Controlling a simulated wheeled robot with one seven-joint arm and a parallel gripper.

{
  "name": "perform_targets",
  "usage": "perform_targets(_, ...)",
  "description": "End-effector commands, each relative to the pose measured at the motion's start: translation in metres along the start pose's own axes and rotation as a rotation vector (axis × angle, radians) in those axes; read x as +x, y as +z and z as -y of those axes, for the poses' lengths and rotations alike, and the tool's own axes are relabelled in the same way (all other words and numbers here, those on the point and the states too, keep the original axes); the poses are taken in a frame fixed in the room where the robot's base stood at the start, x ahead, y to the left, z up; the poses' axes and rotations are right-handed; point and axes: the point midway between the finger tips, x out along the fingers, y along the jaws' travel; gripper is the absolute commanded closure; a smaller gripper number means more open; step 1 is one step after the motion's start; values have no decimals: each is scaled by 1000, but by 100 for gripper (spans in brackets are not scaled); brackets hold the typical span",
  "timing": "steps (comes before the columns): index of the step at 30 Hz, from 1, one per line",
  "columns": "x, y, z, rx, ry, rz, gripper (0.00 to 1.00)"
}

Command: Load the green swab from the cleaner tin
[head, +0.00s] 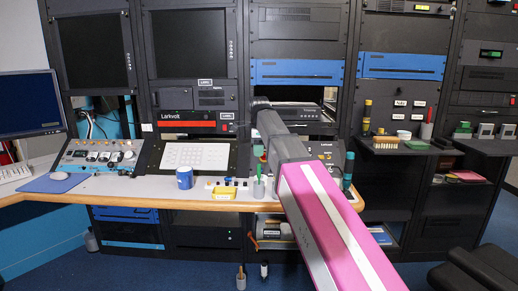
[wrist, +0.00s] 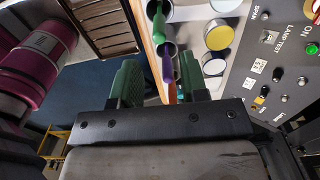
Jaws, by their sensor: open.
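In the wrist view my gripper (wrist: 160,62) is open, with a dark green finger on each side. In the head view a grey tin (head: 259,189) with a green-topped stick stands on the desk beside my arm.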

Motion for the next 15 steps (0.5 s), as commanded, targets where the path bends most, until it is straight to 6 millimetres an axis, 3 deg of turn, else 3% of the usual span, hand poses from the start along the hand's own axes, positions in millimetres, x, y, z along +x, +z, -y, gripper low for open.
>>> perform_targets(15, 48, 0, -1, -2, 1, 0, 60)
